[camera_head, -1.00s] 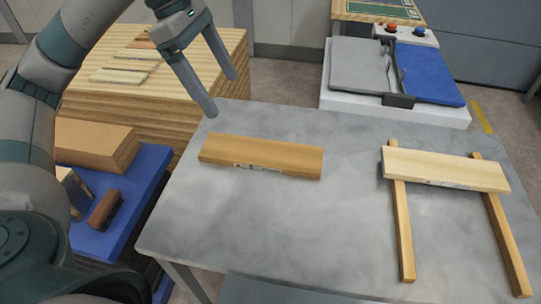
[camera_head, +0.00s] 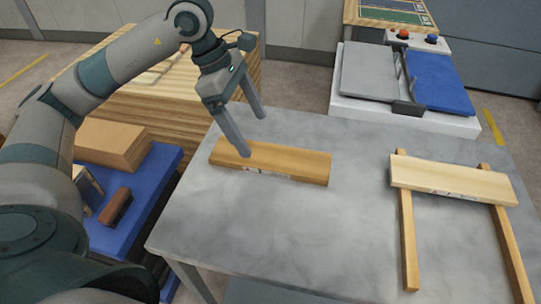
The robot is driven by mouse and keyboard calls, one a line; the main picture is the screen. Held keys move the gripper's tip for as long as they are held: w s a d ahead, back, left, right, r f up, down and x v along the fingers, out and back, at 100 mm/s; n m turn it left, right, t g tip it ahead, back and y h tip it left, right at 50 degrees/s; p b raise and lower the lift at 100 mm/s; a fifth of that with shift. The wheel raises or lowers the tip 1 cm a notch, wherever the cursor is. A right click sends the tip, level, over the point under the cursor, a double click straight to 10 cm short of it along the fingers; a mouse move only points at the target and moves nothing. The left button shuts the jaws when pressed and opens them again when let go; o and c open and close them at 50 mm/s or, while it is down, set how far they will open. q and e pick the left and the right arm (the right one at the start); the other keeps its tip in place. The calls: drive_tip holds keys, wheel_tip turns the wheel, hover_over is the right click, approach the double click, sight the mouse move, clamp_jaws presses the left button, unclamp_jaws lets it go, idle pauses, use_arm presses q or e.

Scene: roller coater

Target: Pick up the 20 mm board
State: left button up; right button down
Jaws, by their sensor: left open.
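Two boards lie on the grey table (camera_head: 300,225). A darker tan board (camera_head: 285,162) lies flat in the middle, with a printed label on its front edge. A paler board (camera_head: 452,182) rests across two wooden strips at the right, also with a label on its front edge. I cannot read which one is marked 20 mm. My left gripper (camera_head: 253,136) is open and empty, its fingers pointing down over the left part of the tan board. One fingertip is in front of the board's left part; I cannot tell whether it touches. My right gripper is out of view.
The roller machine (camera_head: 370,75) with a blue plate and red and blue knobs stands behind the table. A wooden stack (camera_head: 150,105) is at the back left. A blue platform (camera_head: 130,205) holds brown blocks and a brush-like item.

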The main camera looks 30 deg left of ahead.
sight(270, 156)
use_arm(q)
drive_tip(key=shift+x, duration=1.45)
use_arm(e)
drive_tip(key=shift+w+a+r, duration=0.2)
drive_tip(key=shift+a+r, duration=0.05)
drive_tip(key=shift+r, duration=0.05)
use_arm(q)
drive_tip(key=shift+d, duration=0.1)
drive_tip(key=shift+d+f+p, duration=0.1)
drive_tip(key=shift+f+p, duration=0.1)
drive_tip(key=shift+p, duration=0.15)
drive_tip(key=p+x, duration=0.1)
drive_tip(key=x, duration=0.2)
drive_tip(key=shift+w+d+f, duration=0.2)
drive_tip(key=shift+d+f, duration=0.05)
drive_tip(key=shift+d+f+p, duration=0.2)
drive_tip(key=shift+f+p, duration=0.1)
drive_tip(key=shift+f, duration=0.2)
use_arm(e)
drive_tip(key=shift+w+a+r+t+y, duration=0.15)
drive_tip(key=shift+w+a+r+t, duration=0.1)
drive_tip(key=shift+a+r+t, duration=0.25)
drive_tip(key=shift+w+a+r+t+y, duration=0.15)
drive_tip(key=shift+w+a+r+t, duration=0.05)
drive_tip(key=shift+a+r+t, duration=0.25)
use_arm(q)
drive_tip(key=shift+w, duration=0.1)
drive_tip(key=c, duration=1.4)
drive_tip(key=shift+r, duration=0.15)
